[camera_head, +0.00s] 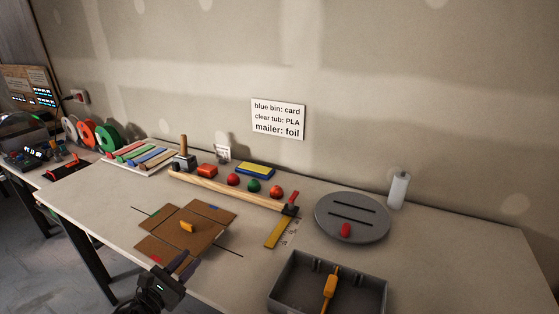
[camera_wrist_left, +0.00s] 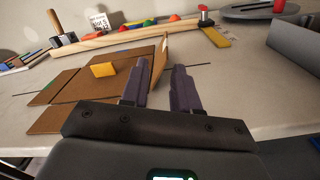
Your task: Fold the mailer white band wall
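The mailer (camera_head: 205,237) is a brown cardboard cross with flaps spread on the table, near the left front. A yellow-orange block (camera_head: 187,227) sits on its middle panel and also shows in the wrist view (camera_wrist_left: 103,70). In the wrist view one wall (camera_wrist_left: 160,60) stands up from the mailer, with a pale strip along its edge. My left gripper (camera_head: 184,263) is at the mailer's near edge, its dark fingers apart. From the wrist camera the standing wall appears just beyond the gap between the fingertips (camera_wrist_left: 159,72); I cannot tell whether they touch. My right gripper is out of view.
A long wooden bar (camera_head: 230,190) lies behind the mailer, with coloured pieces beyond it. Bare table surrounds the mailer.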

